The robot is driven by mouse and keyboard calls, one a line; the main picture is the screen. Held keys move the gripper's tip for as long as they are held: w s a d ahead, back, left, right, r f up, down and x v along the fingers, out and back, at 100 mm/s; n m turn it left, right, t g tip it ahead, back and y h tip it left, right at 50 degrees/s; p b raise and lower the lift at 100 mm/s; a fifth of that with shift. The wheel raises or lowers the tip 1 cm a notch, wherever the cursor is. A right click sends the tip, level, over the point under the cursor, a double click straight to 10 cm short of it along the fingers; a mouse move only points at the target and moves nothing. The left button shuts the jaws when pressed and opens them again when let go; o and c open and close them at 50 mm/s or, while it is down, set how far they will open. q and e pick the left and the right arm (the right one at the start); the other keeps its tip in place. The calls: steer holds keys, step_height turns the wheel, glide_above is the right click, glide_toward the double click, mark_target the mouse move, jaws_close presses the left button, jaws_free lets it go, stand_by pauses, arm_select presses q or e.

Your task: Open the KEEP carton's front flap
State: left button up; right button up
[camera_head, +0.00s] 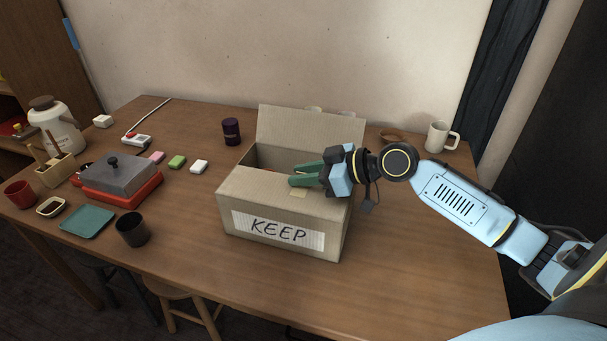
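The KEEP carton (228,205) stands on the table, with a white label reading KEEP on its front. Its back flap (310,131) stands upright. Its front flap (262,186) lies nearly flat over the front part of the top, leaving a dark gap behind it. A small pale tape-like patch (299,193) is at the flap's middle. My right gripper (298,175) is above the front flap's right half, its green fingers apart and pointing left, with nothing seen between them. Whether a finger touches the flap is unclear. My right gripper and arm hide the carton's right top. My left gripper is out of view.
The wooden table (400,275) is clear in front and right of the carton. A black cup (132,229), a teal tray (88,222) and a red grill (118,185) are at left.

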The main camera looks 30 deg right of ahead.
steer(key=shift+w, duration=0.1)
steer(key=shift+c, duration=0.4)
jaws_close()
steer(key=shift+a, duration=0.1)
stand_by(1.0)
